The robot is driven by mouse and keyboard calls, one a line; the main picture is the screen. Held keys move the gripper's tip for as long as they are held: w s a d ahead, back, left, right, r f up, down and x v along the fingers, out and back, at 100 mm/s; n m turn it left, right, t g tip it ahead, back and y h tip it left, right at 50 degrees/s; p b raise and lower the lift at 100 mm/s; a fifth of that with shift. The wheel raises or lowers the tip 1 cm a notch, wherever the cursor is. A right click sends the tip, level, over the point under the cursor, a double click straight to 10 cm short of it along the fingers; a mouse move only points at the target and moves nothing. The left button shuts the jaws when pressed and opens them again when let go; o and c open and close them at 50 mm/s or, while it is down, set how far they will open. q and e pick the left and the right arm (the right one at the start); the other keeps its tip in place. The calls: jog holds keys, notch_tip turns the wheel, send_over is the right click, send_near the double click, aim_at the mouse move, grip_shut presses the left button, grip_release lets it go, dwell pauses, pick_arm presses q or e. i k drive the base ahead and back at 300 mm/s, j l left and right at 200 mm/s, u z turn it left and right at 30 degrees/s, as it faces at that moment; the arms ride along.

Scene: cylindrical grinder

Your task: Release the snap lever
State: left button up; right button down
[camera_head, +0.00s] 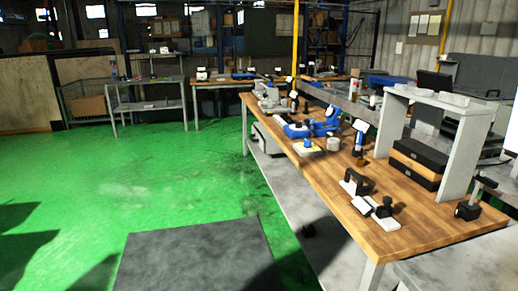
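I see no part that I can clearly make out as the snap lever; it may be too small to tell at this distance. A wooden-topped workbench (422,221) runs from the front right toward the back. Near its front end are a dark handled device (357,182) on a light base and, beside it, a small device with a black knob (384,211). A black device with an upright arm (467,210) stands at the right corner. Neither of my grippers is in view.
Blue equipment (311,128) sits farther back. Green floor (160,170) is open to the left, with a dark mat (195,258) in front. More benches (150,105) stand behind.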

aim_at(306, 121)
jog(key=i, duration=1.45)
jog(key=i+l+u, duration=0.1)
jog(key=i, duration=1.4)
